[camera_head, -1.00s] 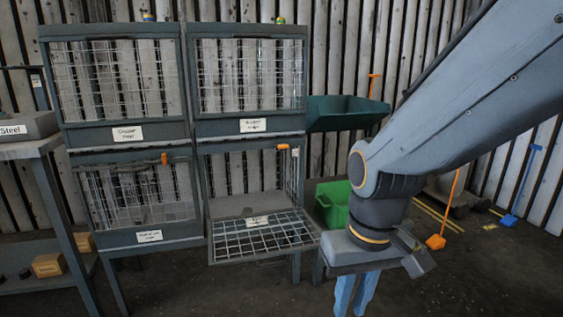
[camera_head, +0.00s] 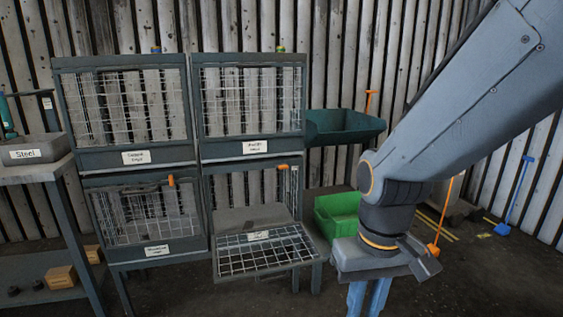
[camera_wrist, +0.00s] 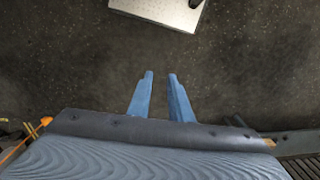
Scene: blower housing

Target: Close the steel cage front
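A rack of wire-mesh cages stands left of centre in the head view. The lower right cage's front (camera_head: 265,250) hangs open, folded down and outward about level. It bears a white label too small to read, so I cannot tell whether this cage is the steel one. The other cage fronts, such as the lower left one (camera_head: 148,215), are upright and look shut. My gripper (camera_head: 367,297) points down, right of the open front and apart from it. In the wrist view its two blue fingers (camera_wrist: 161,76) are apart with nothing between them.
A bin marked Steel (camera_head: 35,150) stands on a bench at the left. A dark green tray (camera_head: 345,124) and a bright green bin (camera_head: 338,212) are right of the rack. Bare floor lies below my gripper. A pale plate (camera_wrist: 155,10) shows at the wrist view's top.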

